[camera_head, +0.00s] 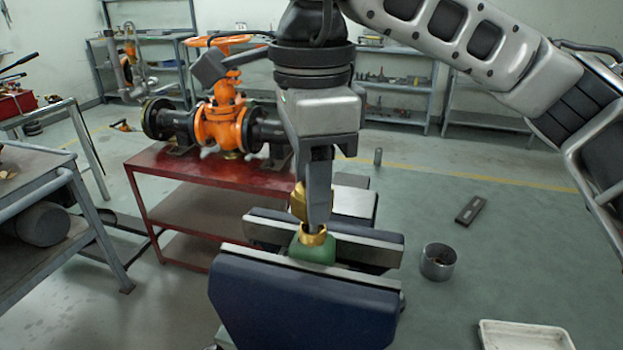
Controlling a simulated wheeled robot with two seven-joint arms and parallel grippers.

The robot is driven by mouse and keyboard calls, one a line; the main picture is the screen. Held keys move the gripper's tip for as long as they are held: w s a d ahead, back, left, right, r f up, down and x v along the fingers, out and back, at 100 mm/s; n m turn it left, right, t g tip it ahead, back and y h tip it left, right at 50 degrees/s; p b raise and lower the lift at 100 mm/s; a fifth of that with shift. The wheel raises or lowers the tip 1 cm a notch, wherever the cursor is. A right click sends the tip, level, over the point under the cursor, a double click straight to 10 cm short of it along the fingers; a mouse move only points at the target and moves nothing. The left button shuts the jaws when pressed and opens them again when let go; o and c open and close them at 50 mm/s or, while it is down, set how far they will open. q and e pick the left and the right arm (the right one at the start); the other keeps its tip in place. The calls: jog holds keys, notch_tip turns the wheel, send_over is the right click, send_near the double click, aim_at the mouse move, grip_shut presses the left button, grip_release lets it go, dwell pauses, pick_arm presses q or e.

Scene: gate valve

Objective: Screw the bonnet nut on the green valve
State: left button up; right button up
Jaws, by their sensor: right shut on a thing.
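The green valve (312,250) is clamped between the jaws of a blue vise (300,300), with only its green top showing. A brass, ring-like part (313,236) sits at the top of the green body. My right gripper (318,215) points straight down above the valve. It is shut on a brass piece, likely the bonnet nut (298,202), which shows beside the finger just over the valve. The finger hides much of the brass, so I cannot tell whether the nut touches the thread. My left gripper does not show.
The green-grey bench top (500,240) holds a metal cup (438,262), a dark flat block (470,210) and a white tray (525,335) to the right. An orange valve (222,122) stands on a red table (180,165) behind. The bench between them is clear.

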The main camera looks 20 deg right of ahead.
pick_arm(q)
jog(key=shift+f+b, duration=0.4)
pick_arm(e)
jog(key=shift+f, duration=0.55)
